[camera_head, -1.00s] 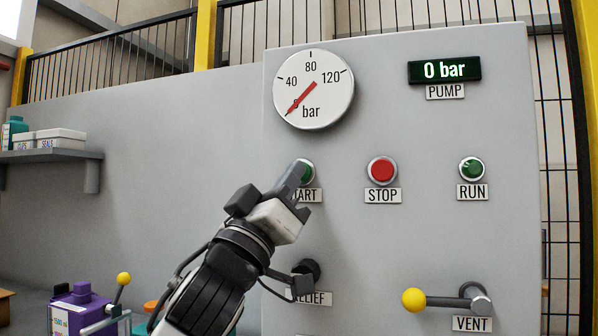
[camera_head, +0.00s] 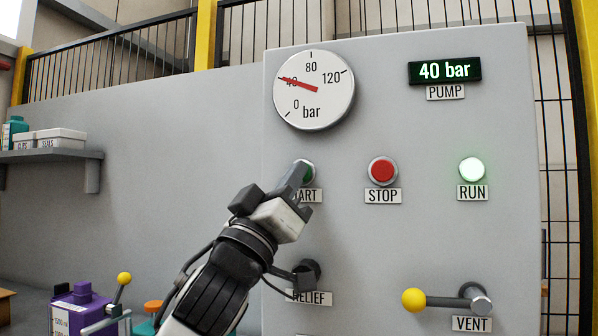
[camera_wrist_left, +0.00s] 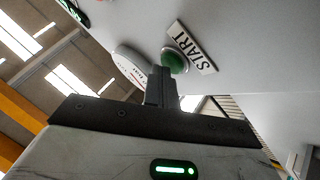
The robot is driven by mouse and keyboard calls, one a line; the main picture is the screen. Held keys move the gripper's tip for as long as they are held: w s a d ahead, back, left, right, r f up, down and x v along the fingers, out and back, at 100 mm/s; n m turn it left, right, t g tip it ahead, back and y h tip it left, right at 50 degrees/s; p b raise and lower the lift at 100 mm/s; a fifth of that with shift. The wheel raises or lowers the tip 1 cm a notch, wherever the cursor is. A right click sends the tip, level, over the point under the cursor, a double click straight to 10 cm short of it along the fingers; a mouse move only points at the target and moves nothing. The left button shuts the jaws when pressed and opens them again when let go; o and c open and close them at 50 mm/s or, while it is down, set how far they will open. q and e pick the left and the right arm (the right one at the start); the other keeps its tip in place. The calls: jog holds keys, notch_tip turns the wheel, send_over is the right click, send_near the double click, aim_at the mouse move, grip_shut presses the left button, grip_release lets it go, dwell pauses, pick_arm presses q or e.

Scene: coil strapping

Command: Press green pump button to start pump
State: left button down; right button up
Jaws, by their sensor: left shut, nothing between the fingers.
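The green START button (camera_head: 310,173) is on the grey panel (camera_head: 420,130), partly hidden behind my left gripper (camera_head: 298,174). My left gripper is shut and empty, with its fingertips at the button. In the left wrist view the green button (camera_wrist_left: 174,62) shows just past the closed fingertips (camera_wrist_left: 162,72), beside the START label (camera_wrist_left: 192,48); they look to be touching or nearly so. The pump display (camera_head: 445,70) reads 40 bar. The gauge (camera_head: 314,90) needle points at 40. The RUN lamp (camera_head: 472,169) is lit bright. My right gripper is not in view.
The red STOP button (camera_head: 382,171) is right of START. Below are the black RELIEF knob (camera_head: 307,270) and the yellow-tipped VENT lever (camera_head: 414,299). A shelf (camera_head: 60,154) with boxes is on the left.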

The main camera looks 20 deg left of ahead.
pick_arm(q)
jog(key=shift+s+f, duration=0.1)
jog(key=shift+s, duration=0.7)
jog(key=s, duration=0.5)
jog(key=shift+a+p, duration=0.15)
jog(key=shift+p, duration=0.15)
dwell(0.7)
